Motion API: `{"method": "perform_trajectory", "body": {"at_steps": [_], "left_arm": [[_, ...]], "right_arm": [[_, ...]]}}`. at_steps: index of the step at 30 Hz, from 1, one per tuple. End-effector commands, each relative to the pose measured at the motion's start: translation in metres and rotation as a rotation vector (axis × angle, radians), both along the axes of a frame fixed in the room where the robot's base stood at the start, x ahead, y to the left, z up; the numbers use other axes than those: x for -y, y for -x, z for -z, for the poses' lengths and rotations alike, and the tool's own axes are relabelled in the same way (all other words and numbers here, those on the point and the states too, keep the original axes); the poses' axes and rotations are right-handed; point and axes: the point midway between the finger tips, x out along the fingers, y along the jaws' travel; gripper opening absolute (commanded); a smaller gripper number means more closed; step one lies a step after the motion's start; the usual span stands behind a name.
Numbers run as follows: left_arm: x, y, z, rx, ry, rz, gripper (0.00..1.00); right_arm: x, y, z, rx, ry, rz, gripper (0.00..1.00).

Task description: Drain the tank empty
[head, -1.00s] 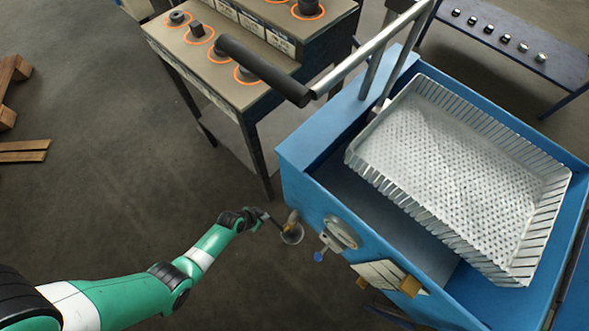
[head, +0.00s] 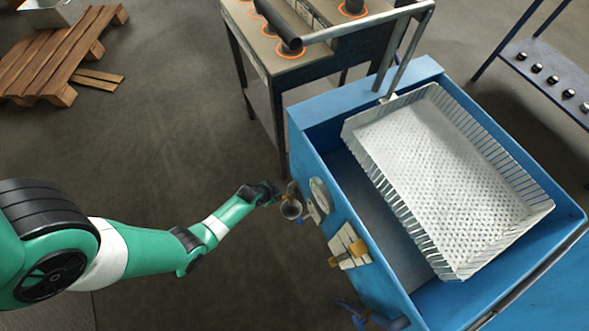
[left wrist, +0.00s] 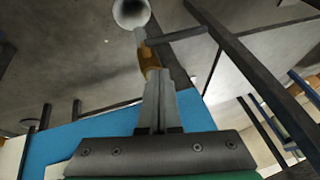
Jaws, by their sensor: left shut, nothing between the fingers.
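The blue tank (head: 304,160) stands right of centre in the head view, with a perforated metal basket (head: 440,175) tilted in its top. On its near left side are a round dial (head: 319,194), a blue-tipped lever (head: 299,220) and a pale plate with brass fittings (head: 348,246). A metal cup-shaped end (head: 291,209) sits by the dial. My left gripper (head: 277,192) is beside it. In the left wrist view my left gripper (left wrist: 161,76) is shut and empty, its tips at a brass piece (left wrist: 148,57) below the cup (left wrist: 130,12); contact is unclear. My right gripper is not in view.
A bench (head: 262,58) with orange-ringed sockets stands behind the tank. A wooden pallet (head: 60,60) lies at upper left. A blue rack (head: 548,72) with several small dark pieces is at upper right. Open floor lies between the pallet and tank.

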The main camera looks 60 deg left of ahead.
Motion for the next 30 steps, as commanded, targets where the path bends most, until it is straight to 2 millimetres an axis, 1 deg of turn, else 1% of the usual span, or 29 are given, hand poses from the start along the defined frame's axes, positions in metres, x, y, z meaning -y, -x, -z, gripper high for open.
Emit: {"method": "perform_trajectory", "body": {"at_steps": [1, 6, 7, 9, 11, 12, 15, 24, 30], "left_arm": [[0.006, 0.0, 0.006, -0.004, -0.038, 0.014, 0.0], [0.017, -0.001, 0.006, 0.007, -0.171, 0.012, 0.0], [0.025, 0.0, -0.007, 0.004, -0.165, 0.013, 0.0], [0.041, 0.003, -0.013, 0.003, -0.164, 0.015, 0.0], [0.053, 0.007, -0.021, 0.002, -0.164, 0.015, 0.0], [0.058, 0.011, -0.028, 0.003, -0.164, 0.011, 0.0], [0.065, 0.022, -0.049, 0.003, -0.162, 0.006, 0.0], [0.089, 0.05, -0.107, 0.005, -0.161, 0.006, 0.0], [0.093, 0.031, -0.15, 0.08, -0.119, -0.023, 0.0]], "right_arm": [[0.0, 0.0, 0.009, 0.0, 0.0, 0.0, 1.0], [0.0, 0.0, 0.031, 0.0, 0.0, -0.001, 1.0], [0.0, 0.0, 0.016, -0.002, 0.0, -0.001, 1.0], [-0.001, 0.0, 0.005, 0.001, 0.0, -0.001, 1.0], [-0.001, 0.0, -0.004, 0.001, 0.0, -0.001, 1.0], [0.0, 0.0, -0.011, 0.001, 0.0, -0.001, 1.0], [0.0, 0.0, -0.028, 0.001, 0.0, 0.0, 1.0], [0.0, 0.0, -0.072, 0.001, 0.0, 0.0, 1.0], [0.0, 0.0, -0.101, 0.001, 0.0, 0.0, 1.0]]}}
